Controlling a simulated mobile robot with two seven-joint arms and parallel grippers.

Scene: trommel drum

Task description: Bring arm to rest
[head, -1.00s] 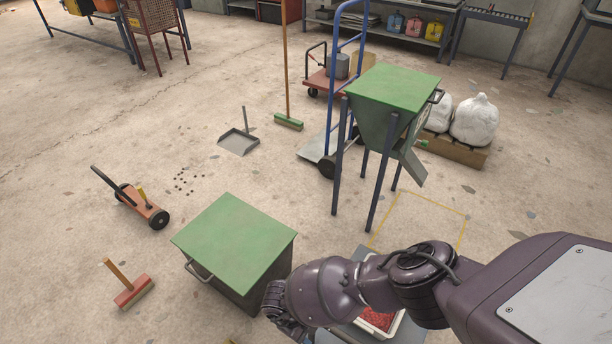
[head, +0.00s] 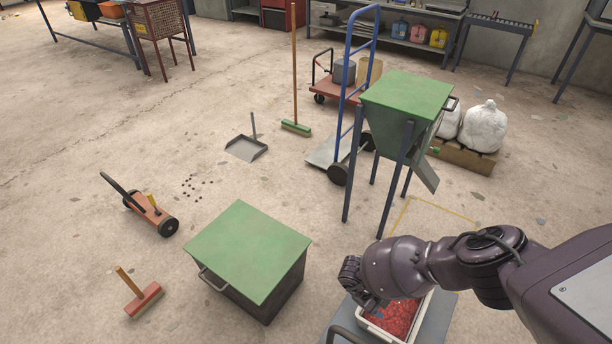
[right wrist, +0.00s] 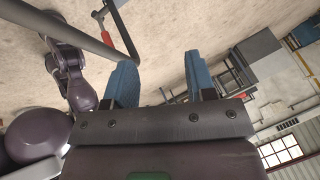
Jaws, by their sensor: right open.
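My right arm comes in from the right in the head view, bent over a grey platform. Its gripper (head: 372,300) is at the platform's left side, partly hidden by the wrist, close to a white tray (head: 428,306) of red pieces. In the right wrist view the two blue fingers of the right gripper (right wrist: 162,82) stand wide apart with nothing between them. My left gripper is not in the head view.
A dark bin with a green lid (head: 249,250) stands left of the arm. A green hopper on legs (head: 408,98) stands behind it, near a blue hand truck (head: 358,80). A red-headed broom (head: 143,299) is at the lower left.

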